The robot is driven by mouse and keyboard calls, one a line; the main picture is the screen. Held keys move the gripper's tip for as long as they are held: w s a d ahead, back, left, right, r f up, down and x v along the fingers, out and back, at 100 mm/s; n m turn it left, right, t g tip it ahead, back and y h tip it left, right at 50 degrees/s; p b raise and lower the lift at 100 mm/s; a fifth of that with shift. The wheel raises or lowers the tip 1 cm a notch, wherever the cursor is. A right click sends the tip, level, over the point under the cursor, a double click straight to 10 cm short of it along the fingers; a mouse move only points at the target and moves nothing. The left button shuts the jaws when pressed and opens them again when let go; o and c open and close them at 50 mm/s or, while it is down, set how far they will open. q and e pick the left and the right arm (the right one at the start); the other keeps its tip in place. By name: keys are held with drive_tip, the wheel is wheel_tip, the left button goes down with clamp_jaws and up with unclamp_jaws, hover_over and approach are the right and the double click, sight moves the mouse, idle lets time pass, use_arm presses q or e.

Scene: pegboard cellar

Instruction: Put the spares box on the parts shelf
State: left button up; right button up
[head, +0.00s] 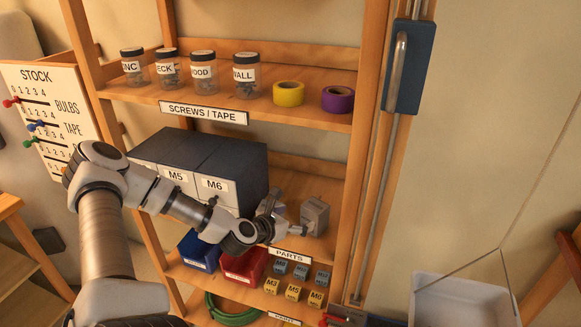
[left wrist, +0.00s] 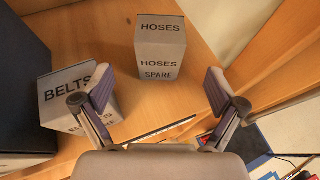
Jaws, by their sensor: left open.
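A grey box labelled HOSES and SPARE (left wrist: 160,50) stands upright on the wooden shelf board (left wrist: 115,25); it also shows in the head view (head: 315,215). The board's front edge carries a PARTS label (head: 289,256). My left gripper (left wrist: 158,88) is open and empty, its fingers spread in front of this box and apart from it. In the head view the left gripper (head: 286,222) is left of the box. A second grey box labelled BELTS (left wrist: 68,95) is partly hidden behind the left finger. My right gripper is in neither view.
A dark drawer cabinet (head: 240,170) marked M5 and M6 stands left on the same board. Jars and tape rolls (head: 288,93) fill the board above. A wooden upright (head: 362,170) bounds the right side.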

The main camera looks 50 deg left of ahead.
use_arm(q)
drive_tip(key=s+d+f+m+g+h, duration=0.1)
drive_tip(key=s+d+f+m+g, duration=0.2)
drive_tip(key=d+m, duration=0.35)
drive_tip(key=s+d+f+m+g+h+p, duration=0.1)
drive_tip(key=s+d+f+m+g, duration=0.15)
drive_tip(key=d+m, duration=0.4)
drive_tip(key=s+d+f+m+g+h, duration=0.1)
drive_tip(key=s+d+f+m+g, duration=0.25)
drive_tip(key=m, duration=0.55)
drive_tip(key=s+d+f+m+g, duration=0.2)
drive_tip(key=s+d+f+m, duration=0.1)
drive_tip(key=s+m, duration=0.4)
drive_tip(key=s+d+f+m+g+y, duration=0.1)
drive_tip(key=s+d+f+m+g, duration=0.1)
drive_tip(key=s+d+m, duration=0.3)
drive_tip(key=s+f+m, duration=0.1)
drive_tip(key=s+m, duration=0.2)
drive_tip(key=s, duration=0.1)
drive_tip(key=shift+g+y, duration=0.3)
